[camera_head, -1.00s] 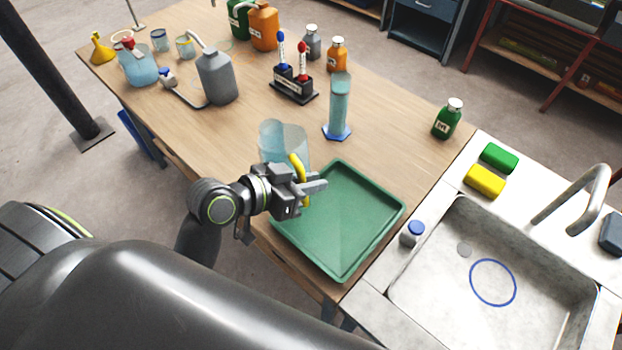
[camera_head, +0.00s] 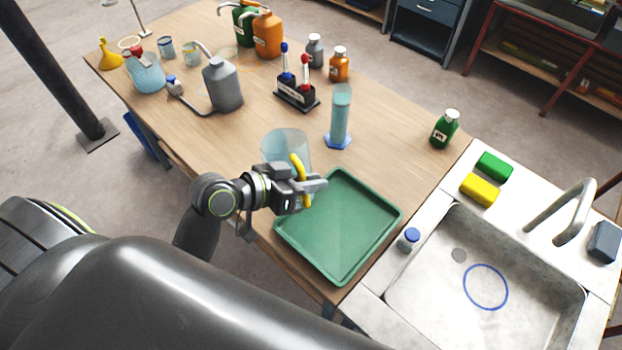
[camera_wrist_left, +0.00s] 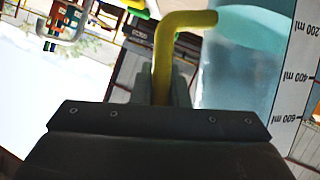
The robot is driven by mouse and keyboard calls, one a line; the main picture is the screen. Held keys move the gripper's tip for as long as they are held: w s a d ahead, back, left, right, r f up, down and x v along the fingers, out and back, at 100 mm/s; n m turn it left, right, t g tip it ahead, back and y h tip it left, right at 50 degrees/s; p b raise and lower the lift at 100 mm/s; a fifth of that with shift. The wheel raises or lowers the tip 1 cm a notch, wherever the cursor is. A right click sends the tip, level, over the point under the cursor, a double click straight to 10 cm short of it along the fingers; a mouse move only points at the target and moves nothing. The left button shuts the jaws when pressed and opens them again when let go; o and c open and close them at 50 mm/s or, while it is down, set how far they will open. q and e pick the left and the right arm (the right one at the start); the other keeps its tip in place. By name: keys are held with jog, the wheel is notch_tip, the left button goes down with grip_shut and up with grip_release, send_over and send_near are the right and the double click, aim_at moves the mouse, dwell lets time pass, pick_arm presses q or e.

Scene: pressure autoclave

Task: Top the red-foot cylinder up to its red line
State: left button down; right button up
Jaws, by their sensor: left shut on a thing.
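My left gripper (camera_head: 313,190) is shut on the yellow handle (camera_head: 301,180) of a clear jug (camera_head: 287,150). The jug is held over the near edge of the table, by the green tray. In the left wrist view the jug (camera_wrist_left: 250,70) holds pale blue liquid and has a scale in ml; its yellow handle (camera_wrist_left: 165,60) runs between the fingers. A tall cylinder (camera_head: 340,112) with blue liquid stands upright behind the jug, apart from it. Its foot (camera_head: 338,143) looks blue; no red-foot cylinder or red line can be made out. My right gripper is not in view.
The green tray (camera_head: 340,225) is empty. A sink (camera_head: 530,290) with a tap (camera_head: 570,210) is at right. A rack (camera_head: 296,95), a grey canister (camera_head: 224,85), a green bottle (camera_head: 445,128) and several other containers stand on the table. Bare wood lies right of the cylinder.

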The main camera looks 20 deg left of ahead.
aim_at(299, 170)
pick_arm(q)
jog(key=shift+w+a+r+n+g+p, duration=0.15)
jog(key=shift+r+n+p, duration=0.1)
jog(key=shift+r+p, duration=0.8)
jog(key=shift+w+a+r+n+g+p, duration=0.2)
jog(key=shift+r+p, duration=0.5)
jog(key=shift+p, duration=0.5)
jog(key=shift+w+a+r+n+g+h+p, duration=0.35)
jog(key=shift+w+a+r+n+h, duration=0.3)
jog(key=shift+r+n, duration=0.5)
jog(key=shift+w+a+r+n+g+h+p, duration=0.25)
jog(key=shift+w+a+r+n+g+h, duration=0.2)
jog(key=shift+r+n+h, duration=0.65)
jog(key=shift+w+a+r+n+g+h+p, duration=0.3)
jog(key=shift+w+a+r+n+g+h, duration=0.25)
jog(key=shift+r+n, duration=0.6)
jog(key=shift+s+r+m, duration=0.15)
jog(key=shift+r+m, duration=0.05)
jog(key=shift+m, duration=0.05)
jog(key=shift+w+a+r+n+h, duration=0.5)
jog(key=shift+w+a+r+n, duration=0.2)
jog(key=shift+a+r, duration=0.1)
dwell(0.6)
jog(key=shift+f, duration=0.15)
